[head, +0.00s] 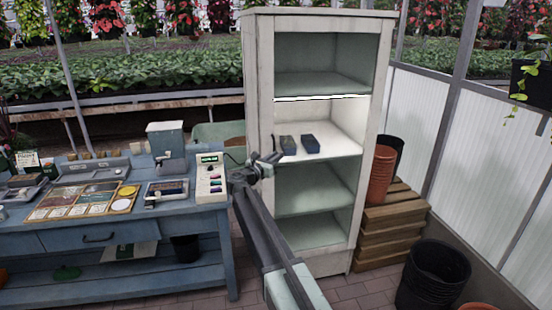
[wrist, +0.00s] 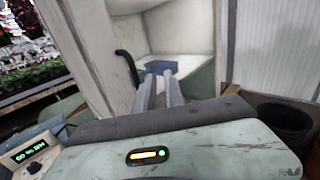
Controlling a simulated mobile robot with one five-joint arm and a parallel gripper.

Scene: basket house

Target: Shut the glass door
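A tall white cabinet (head: 260,100) with several shelves stands at the centre of the head view. I cannot make out a glass pane, so I cannot tell how the glass door stands. A black curved handle (wrist: 127,66) shows on a pale upright in the wrist view, left of my fingers. My gripper (head: 272,158) is in front of the cabinet's left side, at the height of the lit shelf. In the wrist view my gripper (wrist: 160,84) has its two fingers a little apart, with nothing seen between them. They point at the shelf, apart from the handle.
Two small dark boxes lie on the lit shelf, one of them blue (head: 310,144). A blue workbench (head: 110,225) with trays and a control box (head: 210,176) stands left. Wooden crates (head: 385,235) and black pots (head: 433,275) stand right. Paved floor shows before the cabinet.

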